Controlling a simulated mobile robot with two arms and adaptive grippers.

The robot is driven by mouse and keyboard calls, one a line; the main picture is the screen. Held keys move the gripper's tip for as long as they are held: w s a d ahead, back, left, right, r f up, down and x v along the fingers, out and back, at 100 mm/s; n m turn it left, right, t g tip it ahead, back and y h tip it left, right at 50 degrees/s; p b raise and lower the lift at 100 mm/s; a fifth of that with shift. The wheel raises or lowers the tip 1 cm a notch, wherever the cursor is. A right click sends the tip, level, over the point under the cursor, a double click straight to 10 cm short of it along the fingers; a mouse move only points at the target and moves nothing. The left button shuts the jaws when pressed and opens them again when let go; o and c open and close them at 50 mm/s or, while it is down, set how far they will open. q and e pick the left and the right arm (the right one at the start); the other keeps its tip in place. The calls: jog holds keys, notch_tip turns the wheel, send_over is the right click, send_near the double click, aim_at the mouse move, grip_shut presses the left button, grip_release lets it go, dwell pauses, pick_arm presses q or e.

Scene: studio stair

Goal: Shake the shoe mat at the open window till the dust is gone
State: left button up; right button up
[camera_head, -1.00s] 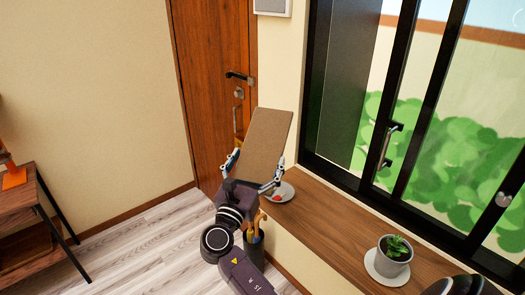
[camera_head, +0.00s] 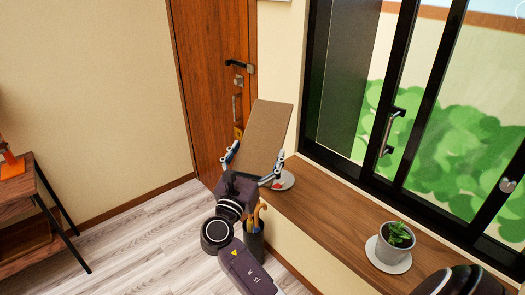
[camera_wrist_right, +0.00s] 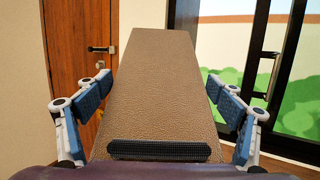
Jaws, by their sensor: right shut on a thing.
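The shoe mat (camera_head: 264,138) is a flat brown rectangle, standing up and tilted in my right gripper (camera_head: 252,168), which is shut on its lower end. In the right wrist view the mat (camera_wrist_right: 160,85) stretches away from the gripper (camera_wrist_right: 160,112), between its blue-padded fingers; a dark strip crosses its near end. No dust shows clearly on it. The window (camera_head: 395,125) has black frames and a bar handle, and stands right of the mat, apart from it. I cannot tell how far it is open. My left gripper is not in view.
A wooden sill (camera_head: 335,215) runs below the window, with a potted plant (camera_head: 396,238) and a small dish (camera_head: 284,182) with something red. A dark holder (camera_head: 254,243) with umbrella-like handles stands beneath. A wooden door (camera_head: 205,80) is behind; a shelf (camera_head: 25,205) is at left.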

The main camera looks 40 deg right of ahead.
notch_tip(320, 180, up, 7)
jog(key=p, duration=0.6)
jog(key=shift+f, duration=0.15)
notch_tip(320, 180, down, 7)
jog(key=b, duration=0.6)
notch_tip(320, 180, up, 7)
jog(key=p, duration=0.6)
jog(key=shift+f, duration=0.15)
notch_tip(320, 180, down, 6)
jog(key=b, duration=0.6)
jog(key=shift+f, duration=0.2)
jog(key=shift+r, duration=0.1)
